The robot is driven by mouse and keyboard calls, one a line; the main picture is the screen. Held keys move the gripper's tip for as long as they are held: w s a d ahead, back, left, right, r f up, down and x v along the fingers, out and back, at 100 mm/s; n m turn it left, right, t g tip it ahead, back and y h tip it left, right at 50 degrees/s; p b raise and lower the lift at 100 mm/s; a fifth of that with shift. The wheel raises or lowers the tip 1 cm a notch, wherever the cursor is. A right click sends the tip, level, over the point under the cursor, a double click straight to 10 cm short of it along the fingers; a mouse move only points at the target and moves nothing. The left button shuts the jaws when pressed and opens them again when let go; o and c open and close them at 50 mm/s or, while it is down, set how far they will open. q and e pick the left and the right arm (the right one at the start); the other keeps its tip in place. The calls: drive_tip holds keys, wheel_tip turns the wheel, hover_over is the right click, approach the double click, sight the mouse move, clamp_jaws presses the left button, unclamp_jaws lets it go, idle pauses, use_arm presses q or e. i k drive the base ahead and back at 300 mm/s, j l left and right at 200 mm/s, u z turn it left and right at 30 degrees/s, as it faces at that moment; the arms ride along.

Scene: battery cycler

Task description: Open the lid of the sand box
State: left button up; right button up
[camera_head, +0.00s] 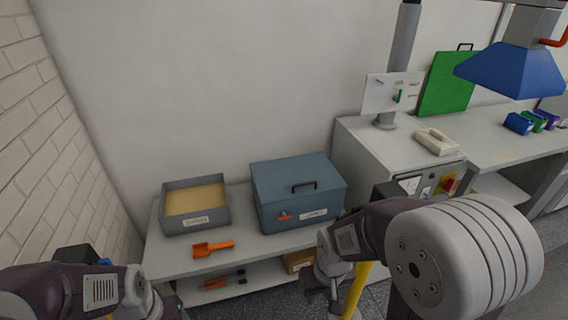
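A blue-grey box (288,209) stands on the low bench, its lid (297,179) shut. A dark handle (303,187) is on the lid, and a small orange-red latch (285,217) and a white label are on the front. To its left, an open grey tray (215,219) holds sand-coloured material (195,199); its label is too small to read. My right gripper (317,284) is low in front of the blue-grey box, apart from the handle; its fingers are unclear. My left arm is at the lower left, and its gripper's fingers cannot be made out.
An orange scoop (212,248) lies on the bench (180,262) in front of the tray. Tools and a brown box (297,261) are on the shelf below. A taller grey cabinet (365,158) stands close to the right. A brick wall (60,130) bounds the left.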

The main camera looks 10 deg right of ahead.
sight(286, 179)
drive_tip(key=i+z, duration=0.1)
drive_tip(key=i, duration=1.1)
